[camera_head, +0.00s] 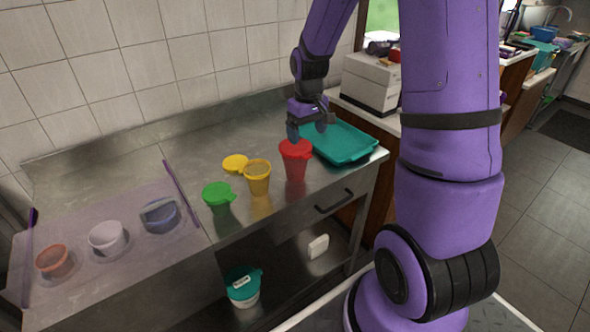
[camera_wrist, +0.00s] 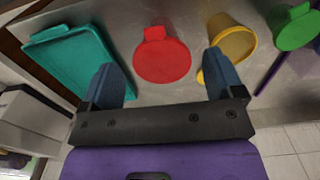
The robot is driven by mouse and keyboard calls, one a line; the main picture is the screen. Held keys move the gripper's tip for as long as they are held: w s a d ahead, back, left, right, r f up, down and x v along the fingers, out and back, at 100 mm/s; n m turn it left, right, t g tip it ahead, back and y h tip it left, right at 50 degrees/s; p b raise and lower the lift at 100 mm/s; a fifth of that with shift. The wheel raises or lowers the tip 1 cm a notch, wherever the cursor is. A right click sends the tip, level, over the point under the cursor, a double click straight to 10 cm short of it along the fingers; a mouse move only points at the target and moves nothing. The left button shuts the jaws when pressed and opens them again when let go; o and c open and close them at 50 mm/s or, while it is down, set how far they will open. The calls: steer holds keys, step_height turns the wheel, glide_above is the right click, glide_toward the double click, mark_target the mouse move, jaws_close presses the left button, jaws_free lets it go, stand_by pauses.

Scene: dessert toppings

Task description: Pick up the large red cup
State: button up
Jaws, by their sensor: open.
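The large red cup (camera_head: 295,165) stands upright with a red lid on the steel counter, near its front edge. In the wrist view the red cup (camera_wrist: 162,56) shows from above, its lid tab pointing away from my gripper. My gripper (camera_head: 308,130) is just behind and above the cup in the head view. In the wrist view my gripper (camera_wrist: 165,82) is open, its two blue fingers apart and empty, with the cup ahead of the gap between them. The fingers do not visibly touch the cup.
A teal tray (camera_head: 345,158) lies right of the red cup. A yellow cup (camera_head: 257,178), its loose yellow lid (camera_head: 235,163) and a green-lidded cup (camera_head: 218,196) stand to the left. A clear panel (camera_head: 182,195) and several bowls are further left. A wall (camera_head: 150,60) closes the back.

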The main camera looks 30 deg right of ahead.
mark_target(308, 155)
step_height(308, 155, down, 6)
steer(key=shift+f, duration=0.1)
steer(key=shift+w+d+f, duration=0.1)
steer(key=shift+d+f, duration=0.05)
steer(key=shift+f, duration=0.7)
steer(key=shift+w+d+f, duration=0.15)
steer(key=shift+f, duration=0.7)
steer(key=shift+w+d+f, duration=0.1)
steer(key=shift+d+f, duration=0.05)
steer(key=shift+f, duration=0.7)
steer(key=c, duration=1.5)
steer(key=shift+r, duration=0.15)
